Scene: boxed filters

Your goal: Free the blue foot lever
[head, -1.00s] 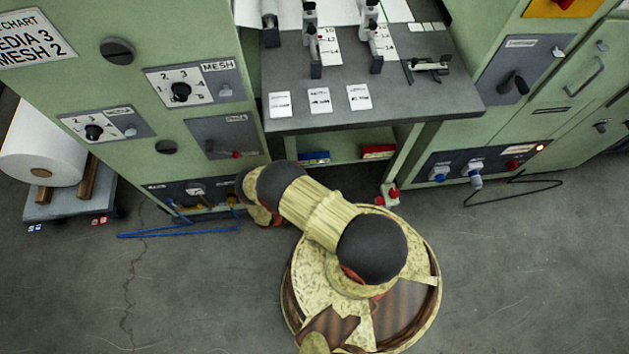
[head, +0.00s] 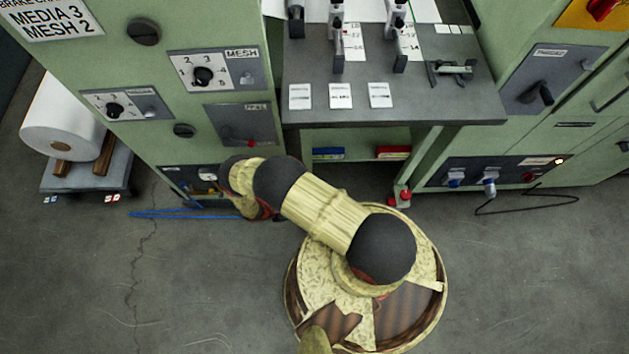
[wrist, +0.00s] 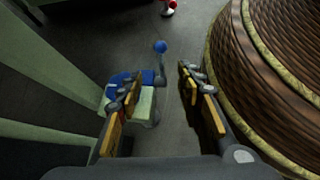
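The blue foot lever (wrist: 160,46) shows in the wrist view as a blue ball on a thin grey stem near the floor. A blue block (wrist: 120,88) on a pale green base is at the lower end of the stem, partly behind the left finger. My gripper (wrist: 160,82) is open and empty. The ball lies beyond the fingertips, in line with the gap between them; I see no contact. In the head view my arm covers this spot, so neither the lever nor my fingertips can be made out there.
My round base fills the wrist view's right side; a green cabinet wall (wrist: 50,65) stands left. A red-knobbed floor fitting (head: 400,196) is under the bench (head: 400,104). A blue outline (head: 165,214) and a roll cart (head: 85,178) are at left.

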